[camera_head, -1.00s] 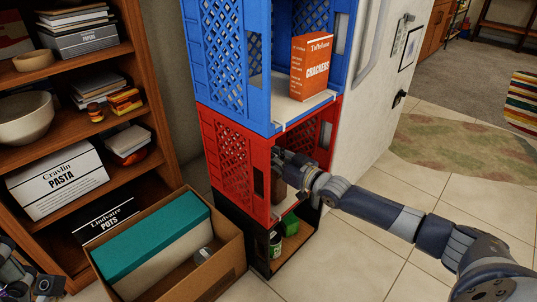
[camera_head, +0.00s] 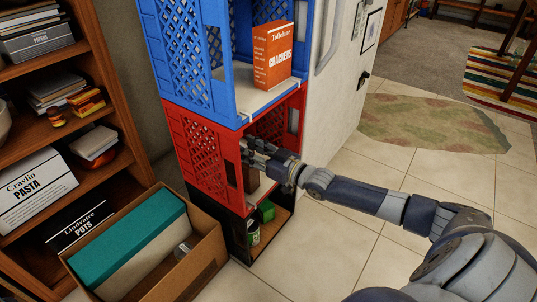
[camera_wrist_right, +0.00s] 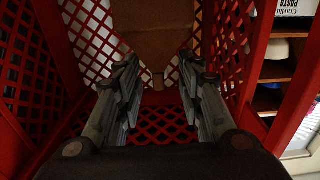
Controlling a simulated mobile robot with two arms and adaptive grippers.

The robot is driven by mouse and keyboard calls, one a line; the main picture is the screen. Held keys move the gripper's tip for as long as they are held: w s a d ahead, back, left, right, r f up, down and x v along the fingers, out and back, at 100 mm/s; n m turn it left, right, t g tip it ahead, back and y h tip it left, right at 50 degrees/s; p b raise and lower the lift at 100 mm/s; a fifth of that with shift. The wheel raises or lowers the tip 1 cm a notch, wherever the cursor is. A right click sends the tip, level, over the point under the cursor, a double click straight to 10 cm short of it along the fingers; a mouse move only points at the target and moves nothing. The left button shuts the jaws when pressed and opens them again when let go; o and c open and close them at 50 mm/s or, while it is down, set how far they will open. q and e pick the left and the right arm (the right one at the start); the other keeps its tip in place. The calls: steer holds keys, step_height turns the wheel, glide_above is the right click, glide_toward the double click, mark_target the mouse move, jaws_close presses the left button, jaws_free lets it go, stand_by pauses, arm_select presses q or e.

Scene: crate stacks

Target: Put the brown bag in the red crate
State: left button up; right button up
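The red crate (camera_head: 205,146) is the middle one of a stack and its front is open. The brown bag (camera_head: 252,178) is inside it, partly hidden by my right gripper (camera_head: 250,149). In the right wrist view the bag (camera_wrist_right: 155,28) stands at the back, at the top middle, with red lattice walls (camera_wrist_right: 60,115) around it. My right gripper (camera_wrist_right: 157,75) reaches into the crate. Its two fingers are spread, with a clear gap between them, and nothing shows held. The bag is beyond the fingertips. My left gripper is not in view.
A blue crate (camera_head: 190,45) with a crackers box (camera_head: 271,55) is above. A black crate (camera_head: 232,232) with a green item (camera_head: 266,211) is below. A cardboard box (camera_head: 205,262) stands at the front left, beside a wooden shelf (camera_head: 115,100).

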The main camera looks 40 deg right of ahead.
steer(key=p+v, duration=0.2)
steer(key=v, duration=0.5)
steer(key=shift+s+d+p, duration=0.15)
steer(key=shift+s+p, duration=0.2)
steer(key=shift+p, duration=0.05)
